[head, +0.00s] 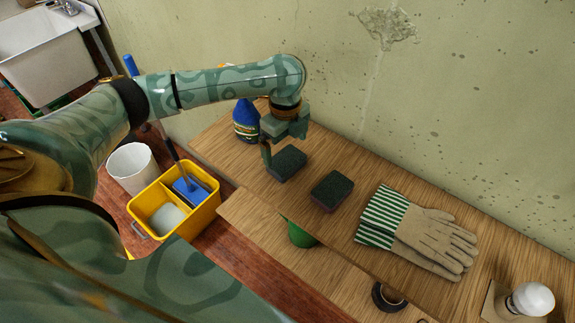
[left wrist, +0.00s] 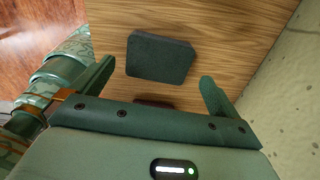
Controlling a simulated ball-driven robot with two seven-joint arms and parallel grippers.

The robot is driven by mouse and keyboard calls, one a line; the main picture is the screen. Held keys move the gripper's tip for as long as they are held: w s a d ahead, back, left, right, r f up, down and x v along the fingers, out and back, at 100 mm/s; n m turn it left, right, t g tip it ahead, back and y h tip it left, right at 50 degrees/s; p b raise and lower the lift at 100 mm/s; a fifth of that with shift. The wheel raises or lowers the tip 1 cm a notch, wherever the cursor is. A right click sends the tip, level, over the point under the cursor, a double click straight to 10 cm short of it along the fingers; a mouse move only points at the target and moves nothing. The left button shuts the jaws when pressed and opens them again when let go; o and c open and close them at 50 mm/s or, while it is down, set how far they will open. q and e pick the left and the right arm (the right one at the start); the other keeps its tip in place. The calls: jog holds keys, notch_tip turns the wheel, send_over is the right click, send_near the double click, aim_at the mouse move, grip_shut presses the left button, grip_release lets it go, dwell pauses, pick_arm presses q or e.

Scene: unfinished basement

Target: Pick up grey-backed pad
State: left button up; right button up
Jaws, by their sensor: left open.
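Two dark pads lie flat on the wooden top. The left one, which looks like the grey-backed pad (head: 287,164), has a dark green-grey top and grey sides. It also shows in the left wrist view (left wrist: 160,58), ahead of and between my fingers. The other pad (head: 332,191) has a dark top and a reddish-purple side; only its reddish edge (left wrist: 153,102) shows in the left wrist view. My left gripper (head: 283,145) is open and empty, above and beside the left pad, with a gap between its fingers and the pad. My right gripper is not in view.
A blue bottle (head: 246,121) stands behind my left gripper. Striped gloves (head: 420,235) lie right of the pads, with a white bulb (head: 531,299) farther right. A green container (head: 301,234) sits below the front edge. A yellow bucket (head: 143,212) and a white bin (head: 132,168) stand on the floor.

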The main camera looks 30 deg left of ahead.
aim_at(286, 159)
pick_arm(q)
notch_tip(286, 159, down, 6)
jog(key=b, duration=0.3)
jog(key=shift+s+d+r, duration=0.1)
jog(key=shift+d+r, duration=0.05)
jog(key=shift+r, duration=0.2)
jog(key=c, duration=0.8)
jog(key=shift+r, duration=0.1)
